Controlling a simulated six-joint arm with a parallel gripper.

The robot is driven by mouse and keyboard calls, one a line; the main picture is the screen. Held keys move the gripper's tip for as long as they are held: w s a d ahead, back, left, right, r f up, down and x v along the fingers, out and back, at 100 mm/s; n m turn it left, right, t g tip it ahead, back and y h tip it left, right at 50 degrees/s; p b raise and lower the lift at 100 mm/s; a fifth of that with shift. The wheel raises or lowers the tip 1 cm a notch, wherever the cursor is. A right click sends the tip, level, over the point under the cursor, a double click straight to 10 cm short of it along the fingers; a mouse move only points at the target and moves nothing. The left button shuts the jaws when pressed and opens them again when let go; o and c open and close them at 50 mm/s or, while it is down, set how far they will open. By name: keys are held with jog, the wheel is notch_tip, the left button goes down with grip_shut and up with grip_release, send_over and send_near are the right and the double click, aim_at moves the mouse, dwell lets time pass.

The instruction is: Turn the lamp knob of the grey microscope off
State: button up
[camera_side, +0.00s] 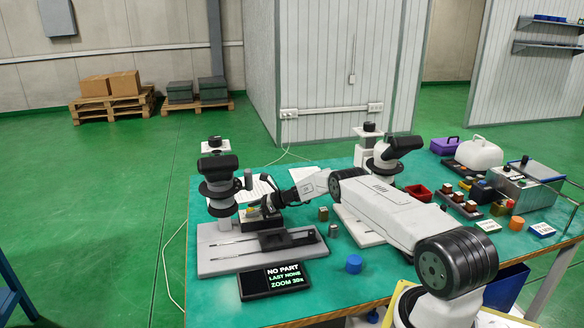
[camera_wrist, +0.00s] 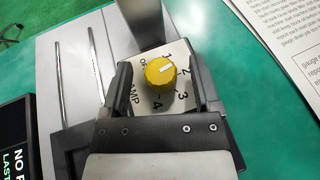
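The grey microscope (camera_side: 220,255) stands at the left of the bench in the side view, with a black head. Its yellow lamp knob (camera_wrist: 158,76) shows in the wrist view on a pale dial plate marked OFF, 1, 2, 3, 4 and LAMP. The knob's white mark points up and right, seemingly around 1 to 2; the exact setting is hard to tell. My gripper (camera_wrist: 160,82) is open, with one finger on each side of the knob and gaps between. In the side view my gripper (camera_side: 262,204) is low beside the microscope's column.
A black display (camera_side: 270,279) reading NO PART, LAST NONE, ZOOM 30x lies in front of the microscope. A second, white microscope (camera_side: 384,158) stands behind my arm. Small metal blocks (camera_side: 333,230) and a blue cylinder (camera_side: 354,264) are nearby. Printed sheets (camera_wrist: 285,45) lie at the right.

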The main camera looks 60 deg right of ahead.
jog(key=shift+s+d, duration=0.15)
jog(key=shift+v, duration=3.75)
jog(key=shift+w+a+r+m+t+h, duration=0.5)
jog(key=shift+w+a+m+t+h, duration=0.15)
jog(key=shift+a+t, duration=0.2)
jog(key=shift+w+a+r+m+t+h, duration=0.2)
jog(key=shift+w+a+m+t+h, duration=0.15)
jog(key=shift+a+m+h, duration=0.35)
jog(key=shift+m+h, duration=0.35)
jog(key=shift+h, duration=0.1)
jog(key=shift+s+a+m+h, duration=0.1)
jog(key=shift+a+m+h, duration=0.15)
jog(key=shift+m+h, duration=0.2)
jog(key=shift+s+a+f+m+g+h, duration=0.15)
jog(key=shift+s+a+f+m+h, duration=0.1)
jog(key=shift+s+m+h, duration=0.3)
jog(key=shift+s+a+f+m+g+h, duration=0.1)
jog(key=shift+s+a+f+m+h, duration=0.3)
jog(key=shift+h, duration=0.3)
jog(key=shift+s+a+f+m+g+h, duration=0.15)
jog(key=shift+s+m+h, duration=0.3)
jog(key=shift+m+h, duration=0.15)
